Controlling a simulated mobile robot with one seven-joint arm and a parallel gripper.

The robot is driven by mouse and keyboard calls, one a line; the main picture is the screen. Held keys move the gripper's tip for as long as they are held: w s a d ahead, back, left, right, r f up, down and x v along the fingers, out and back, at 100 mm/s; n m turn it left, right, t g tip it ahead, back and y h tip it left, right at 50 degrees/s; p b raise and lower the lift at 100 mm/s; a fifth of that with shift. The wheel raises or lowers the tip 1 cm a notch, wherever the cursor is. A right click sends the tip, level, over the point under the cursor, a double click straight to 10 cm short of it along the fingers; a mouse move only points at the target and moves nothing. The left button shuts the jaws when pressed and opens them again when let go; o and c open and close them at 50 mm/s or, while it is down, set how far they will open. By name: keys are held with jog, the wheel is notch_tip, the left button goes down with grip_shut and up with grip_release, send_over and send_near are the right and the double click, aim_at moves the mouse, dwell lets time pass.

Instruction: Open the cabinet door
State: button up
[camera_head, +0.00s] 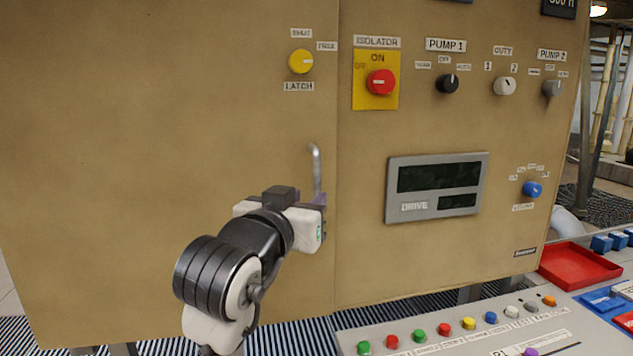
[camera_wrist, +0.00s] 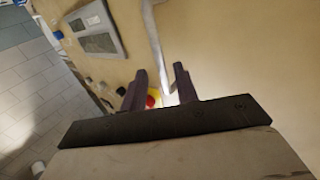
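The tan cabinet door (camera_head: 150,150) fills the left of the head view and looks closed, its right edge at a vertical seam. A grey vertical bar handle (camera_head: 316,165) stands near that edge; its lower part is hidden by my gripper (camera_head: 312,203). In the wrist view, the handle (camera_wrist: 155,40) runs down between the two dark fingers of my gripper (camera_wrist: 160,70). The fingers are apart, with gaps visible beside the bar, so it looks open around the handle. The yellow latch knob (camera_head: 301,62) is above the handle, its mark roughly horizontal, towards the FREE label's side.
Right of the seam, the fixed panel carries a red isolator knob (camera_head: 380,82), a black pump knob (camera_head: 447,84) and a drive display (camera_head: 437,187). A console with coloured buttons (camera_head: 445,329) stands in front at lower right, with a red tray (camera_head: 580,268) beside it.

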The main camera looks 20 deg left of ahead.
aim_at(315, 191)
jog(key=w+p, duration=0.1)
jog(key=w, duration=0.4)
jog(key=shift+w, duration=0.35)
grip_shut()
